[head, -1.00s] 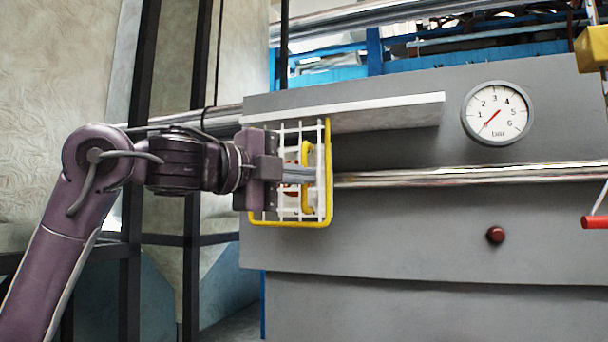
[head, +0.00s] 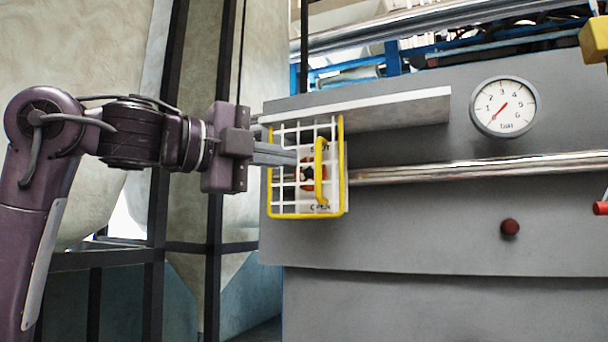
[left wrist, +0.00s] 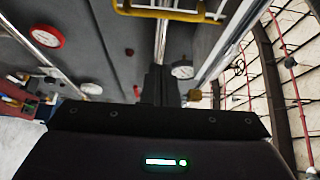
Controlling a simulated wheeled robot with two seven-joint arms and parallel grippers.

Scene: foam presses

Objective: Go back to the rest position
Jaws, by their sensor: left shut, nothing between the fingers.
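My left gripper (head: 292,156) is shut and empty, its fingers at the left side of the white grid guard (head: 290,190) with a yellow frame on the grey press panel. The guard's yellow handle (head: 320,172) is to the right of the fingertips, apart from them. Behind the grid, a white label and a red and dark part show in pieces. The left wrist view shows my dark gripper fingers (left wrist: 160,85) close together and a yellow bar (left wrist: 165,12) at the top. My right gripper is not in view.
The grey press panel (head: 420,235) carries a round gauge (head: 504,106), a dark red button (head: 510,228) and a shiny horizontal pipe (head: 470,170). A grey ledge (head: 390,110) juts out above the guard. Dark posts (head: 220,240) stand behind my left arm.

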